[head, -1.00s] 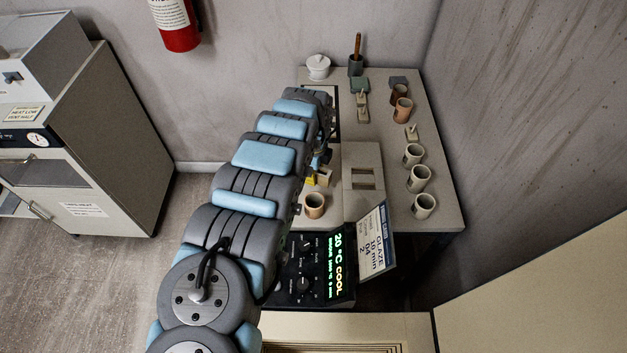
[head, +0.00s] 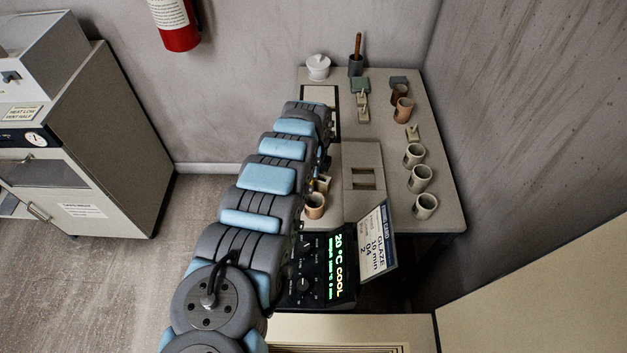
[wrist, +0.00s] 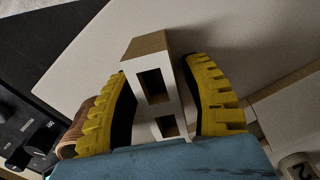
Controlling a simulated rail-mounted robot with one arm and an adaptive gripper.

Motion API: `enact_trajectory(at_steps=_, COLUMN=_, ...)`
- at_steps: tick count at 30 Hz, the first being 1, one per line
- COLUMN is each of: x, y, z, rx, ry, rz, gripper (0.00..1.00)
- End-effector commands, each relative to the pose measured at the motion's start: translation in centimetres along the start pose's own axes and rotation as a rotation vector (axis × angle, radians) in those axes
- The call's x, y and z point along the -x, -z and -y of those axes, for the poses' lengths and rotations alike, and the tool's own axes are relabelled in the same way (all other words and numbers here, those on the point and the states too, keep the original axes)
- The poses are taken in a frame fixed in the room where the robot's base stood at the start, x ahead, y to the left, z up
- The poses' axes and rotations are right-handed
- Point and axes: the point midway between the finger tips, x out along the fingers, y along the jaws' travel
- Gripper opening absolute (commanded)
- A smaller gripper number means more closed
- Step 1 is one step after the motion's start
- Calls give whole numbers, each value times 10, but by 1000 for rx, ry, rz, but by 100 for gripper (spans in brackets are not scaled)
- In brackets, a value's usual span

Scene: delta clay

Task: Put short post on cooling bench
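A pale block with two square openings and a brownish end face, which I take for the short post (wrist: 150,102), stands between my gripper's (wrist: 162,95) yellow ridged fingers in the wrist view. I cannot tell whether the post touches the surface below. The pale bench (head: 394,200) fills the corner; whether it is the cooling bench is not marked legibly.
A brown cup (head: 315,205) stands close to the post. Several mugs (head: 421,178) line the bench's right side. A flat slab with rectangular openings (head: 362,160) lies mid-bench. The control box (head: 322,272) and a glaze card (head: 376,242) stand at the near edge.

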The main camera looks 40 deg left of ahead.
Motion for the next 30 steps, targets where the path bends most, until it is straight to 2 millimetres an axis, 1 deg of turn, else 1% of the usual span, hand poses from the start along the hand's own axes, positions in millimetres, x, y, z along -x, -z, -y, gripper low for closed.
enact_trajectory(at_steps=5, x=0, y=0, z=0, rx=0, ry=0, rz=0, gripper=48)
enact_trajectory(at_steps=11, x=8, y=0, z=0, rx=0, ry=-1, rz=0, gripper=48)
enact_trajectory(at_steps=23, x=51, y=0, z=0, rx=1, ry=-2, rz=0, gripper=48)
enact_trajectory(at_steps=30, x=80, y=0, z=-1, rx=0, ry=-3, rz=1, gripper=48)
